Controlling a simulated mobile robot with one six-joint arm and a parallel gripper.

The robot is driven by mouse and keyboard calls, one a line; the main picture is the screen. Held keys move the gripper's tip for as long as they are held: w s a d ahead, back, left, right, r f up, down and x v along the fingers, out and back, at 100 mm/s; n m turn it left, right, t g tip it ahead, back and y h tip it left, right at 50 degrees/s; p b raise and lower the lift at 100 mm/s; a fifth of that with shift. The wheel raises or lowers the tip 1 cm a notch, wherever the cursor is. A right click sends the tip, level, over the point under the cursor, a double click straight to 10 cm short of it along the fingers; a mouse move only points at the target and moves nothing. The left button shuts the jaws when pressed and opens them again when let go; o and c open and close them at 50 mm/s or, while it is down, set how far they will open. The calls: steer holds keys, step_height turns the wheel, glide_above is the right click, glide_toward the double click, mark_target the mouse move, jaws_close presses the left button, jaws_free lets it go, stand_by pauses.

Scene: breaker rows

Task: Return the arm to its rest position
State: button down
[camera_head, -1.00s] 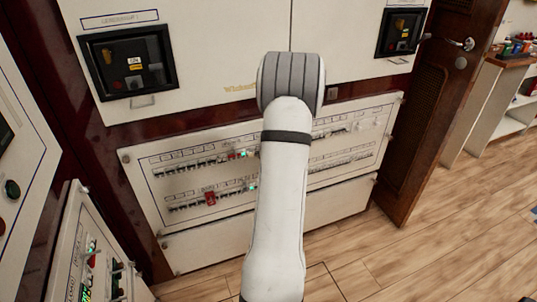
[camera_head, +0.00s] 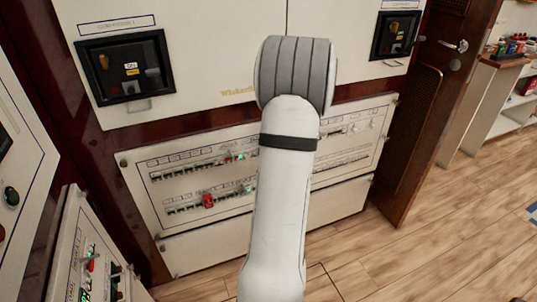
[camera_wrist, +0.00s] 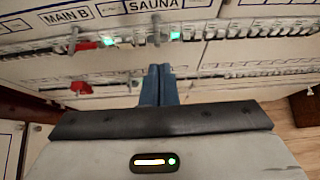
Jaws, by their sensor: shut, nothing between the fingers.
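My gripper (camera_wrist: 160,84) shows in the wrist view with its two blue fingers together and nothing between them. It points toward the breaker panel (camera_wrist: 225,42). In the head view my arm rises in front of the middle of the breaker panel (camera_head: 345,192), and the gripper itself is hidden behind the arm. The panel has two rows of breakers. A red breaker switch (camera_head: 208,201) stands out in the lower row, with green lights nearby. In the wrist view red switches (camera_wrist: 82,87) and green lights show near the labels "MAIN B" and "SAUNA".
Above are white cabinets with a black inset unit at left (camera_head: 126,68) and another at right (camera_head: 395,35). A side panel (camera_head: 88,255) stands close at lower left. A dark wooden door (camera_head: 425,115) and a shelf (camera_head: 490,100) are at right. Wooden floor (camera_head: 430,245) is clear at lower right.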

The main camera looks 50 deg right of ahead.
steer(key=shift+s+a+r, duration=0.25)
steer(key=shift+s+r, duration=0.05)
steer(key=shift+s, duration=0.15)
stand_by(0.3)
steer(key=w+a+r+n+y+p, duration=0.35)
steer(key=a+r+n, duration=0.4)
steer(key=a, duration=0.45)
steer(key=w+a+r+n+y+p, duration=0.2)
steer(key=w+a+r+n+y, duration=0.2)
steer(key=a+r+n, duration=0.55)
steer(key=s+a+r+n+g+y+p, duration=0.15)
steer(key=s+a+n, duration=0.35)
steer(key=a, duration=0.5)
steer(key=s+a+r+n+g+p, duration=0.1)
steer(key=s+a+n+g+p, duration=0.15)
steer(key=a+n, duration=0.6)
steer(key=s+a+r+n+g+h+p, duration=0.1)
steer(key=s+a+r+n+h, duration=0.1)
steer(key=s+n, duration=0.3)
steer(key=s+a+r+n+g+h+p, duration=0.2)
steer(key=s+r+n, duration=0.1)
steer(key=s+n, duration=0.3)
